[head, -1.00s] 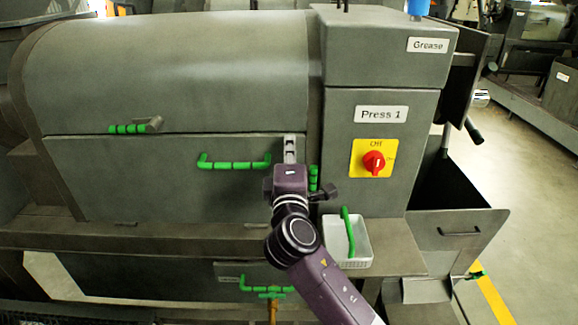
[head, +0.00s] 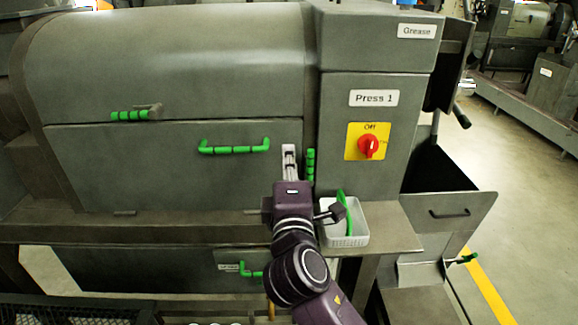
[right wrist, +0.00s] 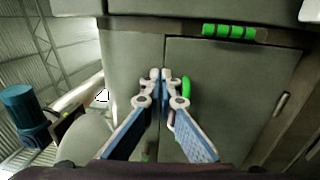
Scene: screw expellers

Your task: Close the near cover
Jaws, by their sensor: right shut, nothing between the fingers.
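The near cover (head: 150,180) is the grey front panel of the press, with a green bar handle (head: 235,148) near its upper right. It looks flush with the machine front in the head view. A ribbed green grip (head: 310,165) stands upright just right of the cover's edge. My right gripper (head: 289,149) is shut and empty in front of the cover's right edge, between the bar handle and the ribbed grip. In the right wrist view its fingertips (right wrist: 160,74) meet near a panel seam; contact cannot be told. My left gripper is not in view.
Another green grip (head: 135,114) sits above the cover. A white basket (head: 347,224) holding a green item stands on the ledge, close to my right wrist. A yellow switch plate (head: 368,142) is to the right. A lower green handle (head: 250,271) is partly hidden by my arm.

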